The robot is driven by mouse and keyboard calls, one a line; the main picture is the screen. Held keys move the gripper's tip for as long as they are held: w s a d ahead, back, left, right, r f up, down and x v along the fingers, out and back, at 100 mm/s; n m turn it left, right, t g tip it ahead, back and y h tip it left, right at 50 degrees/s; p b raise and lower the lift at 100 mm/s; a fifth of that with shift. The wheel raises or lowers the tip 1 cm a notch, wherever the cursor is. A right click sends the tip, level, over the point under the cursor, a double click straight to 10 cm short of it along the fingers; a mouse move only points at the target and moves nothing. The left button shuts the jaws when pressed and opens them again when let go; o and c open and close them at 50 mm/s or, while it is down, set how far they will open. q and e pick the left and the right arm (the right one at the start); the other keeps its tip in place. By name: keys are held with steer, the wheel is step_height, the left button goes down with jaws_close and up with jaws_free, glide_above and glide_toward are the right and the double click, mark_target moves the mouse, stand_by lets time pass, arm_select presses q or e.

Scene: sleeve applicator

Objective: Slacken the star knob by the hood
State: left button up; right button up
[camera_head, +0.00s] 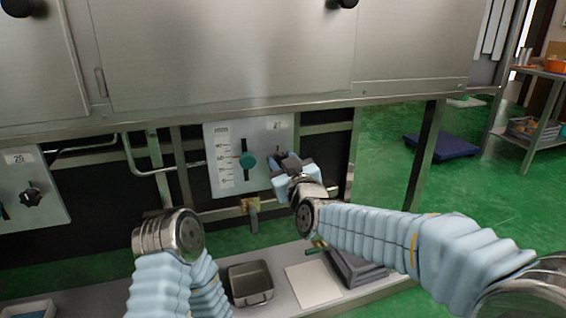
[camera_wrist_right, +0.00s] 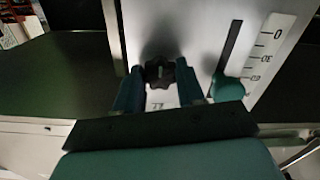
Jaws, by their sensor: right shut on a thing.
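A black star knob (camera_wrist_right: 160,72) sits on a pale metal panel (camera_head: 222,135) below the steel hood (camera_head: 230,50). My right gripper (camera_wrist_right: 161,84) is shut on this knob, with one finger on each side of it. In the head view the right gripper (camera_head: 289,165) is at the panel's right side and mostly hides the knob. Whether the knob has turned cannot be told. My left arm shows at the lower left of the head view, but its gripper is not in view.
A teal slider knob (camera_head: 247,160) is on a scale just left of my right gripper. Another panel with a black star knob (camera_head: 32,196) is at far left. A metal pan (camera_head: 250,283) and dark trays (camera_head: 355,268) lie on the shelf below.

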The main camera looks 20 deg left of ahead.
steer(key=shift+f, duration=0.25)
steer(key=o, duration=1)
steer(key=shift+r, duration=0.15)
steer(key=shift+o, duration=0.2)
steer(key=v, duration=1.3)
steer(key=shift+s+d, duration=0.25)
steer(key=shift+s, duration=0.1)
